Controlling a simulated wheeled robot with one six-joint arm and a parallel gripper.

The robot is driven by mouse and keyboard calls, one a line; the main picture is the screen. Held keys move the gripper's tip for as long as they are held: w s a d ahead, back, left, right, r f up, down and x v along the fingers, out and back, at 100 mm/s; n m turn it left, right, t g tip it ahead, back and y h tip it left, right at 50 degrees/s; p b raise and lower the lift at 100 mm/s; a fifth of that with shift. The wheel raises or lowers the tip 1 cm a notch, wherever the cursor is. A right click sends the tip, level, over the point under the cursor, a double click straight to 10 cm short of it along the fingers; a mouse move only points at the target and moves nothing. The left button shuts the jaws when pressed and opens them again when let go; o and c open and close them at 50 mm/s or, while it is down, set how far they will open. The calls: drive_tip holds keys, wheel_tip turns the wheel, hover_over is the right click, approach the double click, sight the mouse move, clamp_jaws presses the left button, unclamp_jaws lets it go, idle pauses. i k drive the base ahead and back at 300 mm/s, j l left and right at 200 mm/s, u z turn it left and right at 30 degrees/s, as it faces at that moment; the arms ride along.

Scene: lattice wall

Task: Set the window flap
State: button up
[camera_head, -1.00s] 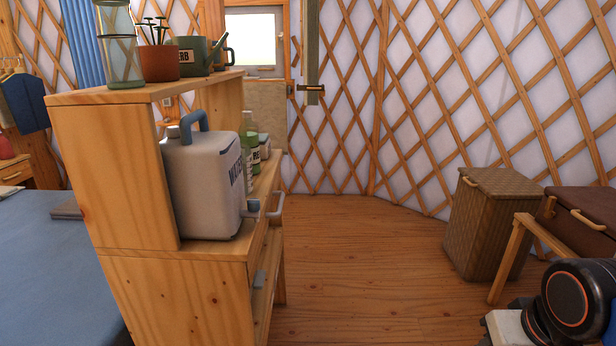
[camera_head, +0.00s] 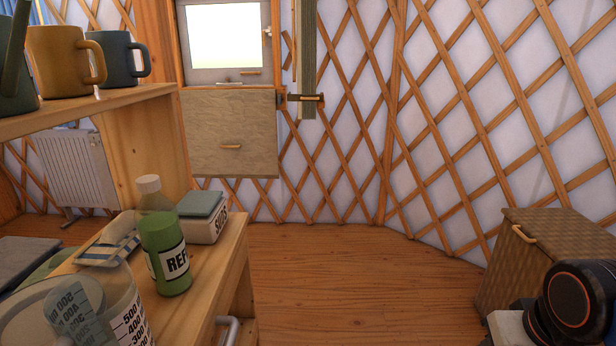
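The window (camera_head: 224,38) is in the lattice wall at the upper left of centre, bright behind its pane, with a wooden frame. A latch-like fitting (camera_head: 305,98) sticks out to the right of the flap's top edge. My gripper's fingers are not in view; only a dark rounded part of my arm (camera_head: 578,305) shows at the lower right.
A wooden shelf unit (camera_head: 212,262) fills the left, with mugs (camera_head: 62,62) above and a green bottle (camera_head: 165,258), a box (camera_head: 205,222) and a measuring jug (camera_head: 128,320) below. A woven basket (camera_head: 530,262) stands at the right. The floor (camera_head: 360,275) between is clear.

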sight(229, 133)
drive_tip(key=i+u, duration=0.1)
drive_tip(key=i, duration=0.75)
drive_tip(key=i+u, duration=0.1)
drive_tip(key=i, duration=0.7)
drive_tip(key=i+u, duration=0.25)
drive_tip(key=i, duration=0.2)
drive_tip(key=i+l+u, duration=0.1)
drive_tip(key=i+u, duration=0.15)
drive_tip(key=i, duration=0.2)
drive_tip(key=i+l+u, duration=0.25)
drive_tip(key=i, duration=0.2)
drive_tip(key=u, duration=0.9)
drive_tip(key=i, duration=0.05)
